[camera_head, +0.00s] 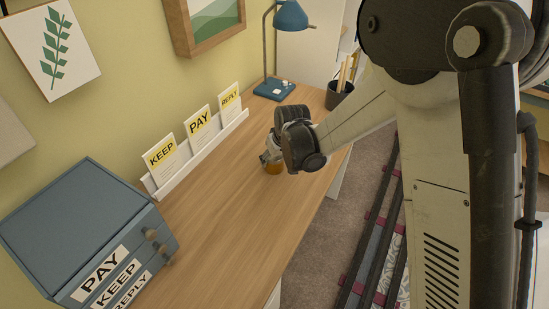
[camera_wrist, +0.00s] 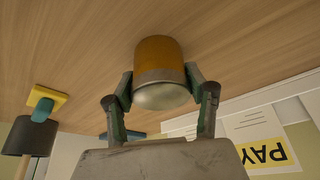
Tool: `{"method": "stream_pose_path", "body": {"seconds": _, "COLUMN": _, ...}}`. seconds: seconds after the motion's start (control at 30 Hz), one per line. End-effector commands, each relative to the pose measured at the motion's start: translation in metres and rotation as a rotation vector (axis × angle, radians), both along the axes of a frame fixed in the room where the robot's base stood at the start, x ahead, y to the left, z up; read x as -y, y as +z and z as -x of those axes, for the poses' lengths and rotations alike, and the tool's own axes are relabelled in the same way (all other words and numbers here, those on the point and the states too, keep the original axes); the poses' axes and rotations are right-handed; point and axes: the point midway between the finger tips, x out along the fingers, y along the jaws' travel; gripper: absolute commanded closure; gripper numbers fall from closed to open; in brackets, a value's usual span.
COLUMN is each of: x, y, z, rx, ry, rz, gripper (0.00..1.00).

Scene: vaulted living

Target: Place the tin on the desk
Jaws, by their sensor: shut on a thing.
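The tin (camera_wrist: 160,55), orange-brown with a bare metal end, is between the two fingers of my gripper (camera_wrist: 159,82) in the wrist view. The fingers are shut on its sides near the metal end. In the head view a small amber part of the tin (camera_head: 274,168) shows below my gripper (camera_head: 270,157); my wrist hides most of it. The tin is over the wooden desk (camera_head: 225,205), close to its surface. I cannot tell whether it touches the desk.
A white rack (camera_head: 205,150) with KEEP, PAY and REPLY cards stands along the wall. A blue drawer box (camera_head: 75,215) is at the near left. A blue lamp (camera_head: 274,88) and a dark pencil cup (camera_head: 339,95) stand at the far end. Bare desk lies in front of the rack.

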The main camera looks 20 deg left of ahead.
Motion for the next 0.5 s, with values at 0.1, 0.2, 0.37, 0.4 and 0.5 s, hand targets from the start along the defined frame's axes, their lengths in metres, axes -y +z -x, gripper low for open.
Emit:
{"method": "stream_pose_path", "body": {"seconds": 0.1, "x": 0.0000, "y": -0.0014, "z": 0.0000, "rx": 0.000, "ry": 0.000, "rz": 0.000, "gripper": 0.41}}
{"method": "stream_pose_path", "body": {"seconds": 0.2, "x": 0.0000, "y": -0.0012, "z": 0.0000, "rx": 0.000, "ry": 0.000, "rz": 0.000, "gripper": 0.31}}
{"method": "stream_pose_path", "body": {"seconds": 0.37, "x": 0.0000, "y": -0.0011, "z": 0.0000, "rx": 0.000, "ry": 0.000, "rz": 0.000, "gripper": 0.31}}
{"method": "stream_pose_path", "body": {"seconds": 0.4, "x": 0.0000, "y": -0.0010, "z": 0.0000, "rx": 0.000, "ry": 0.000, "rz": 0.000, "gripper": 0.31}}
{"method": "stream_pose_path", "body": {"seconds": 0.5, "x": 0.0000, "y": 0.0010, "z": 0.0000, "rx": 0.000, "ry": 0.000, "rz": 0.000, "gripper": 0.31}}
